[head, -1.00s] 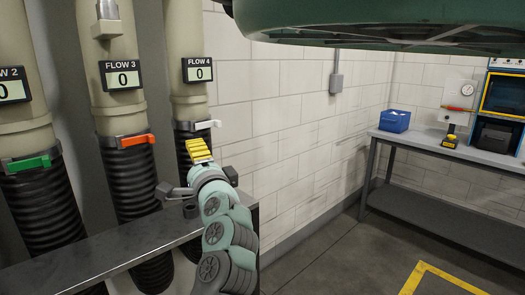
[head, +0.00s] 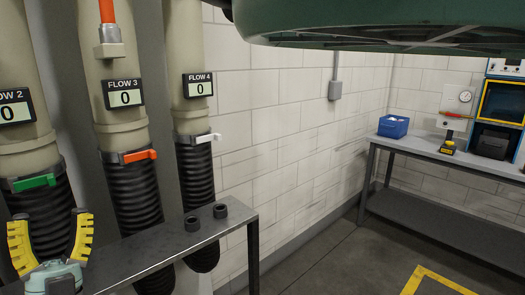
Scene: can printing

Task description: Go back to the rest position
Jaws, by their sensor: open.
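My gripper (head: 49,240) is at the lower left of the head view. Its two yellow fingers are spread apart and point up, with nothing between them. It stands in front of the black hose (head: 38,199) below the FLOW 2 display (head: 15,108). Whether it touches the metal shelf cannot be told. Most of the arm is out of the picture.
A metal shelf (head: 160,236) holds two small black rings (head: 206,218) near its right end. Pipes with FLOW 3 (head: 123,95) and FLOW 4 (head: 197,85) displays stand behind it. A workbench (head: 440,155) with a blue bin (head: 393,126) is at right. Open floor (head: 340,255) lies between.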

